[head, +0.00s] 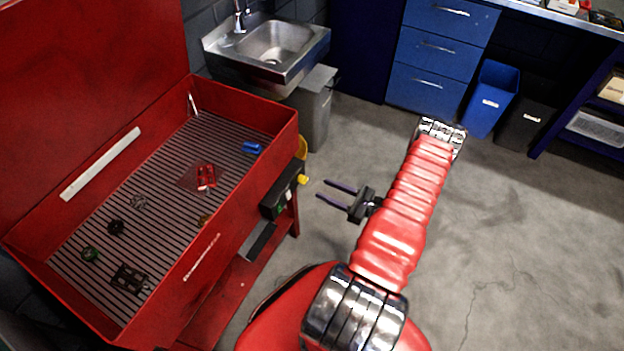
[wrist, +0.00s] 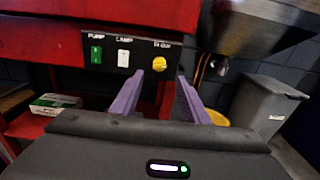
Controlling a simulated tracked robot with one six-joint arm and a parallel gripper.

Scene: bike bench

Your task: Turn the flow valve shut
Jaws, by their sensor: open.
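The flow valve looks to be the yellow knob (wrist: 160,64) at the right end of a black control panel (wrist: 120,52); its label is too blurred to read surely. In the head view the yellow knob (head: 303,180) sticks out from the panel on the red washer's right side. My gripper (head: 322,189) is open and empty, its two purple fingers pointing at the knob from a short way off. In the wrist view my gripper (wrist: 160,80) has its fingertips on either side of the knob, apart from it. How far the knob is turned is unclear.
The panel also has a green pump switch (wrist: 96,55) and a white lamp switch (wrist: 123,58). The red washer tub (head: 250,175) holds several small parts. A sink (head: 275,45) and grey bin (head: 315,105) stand behind.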

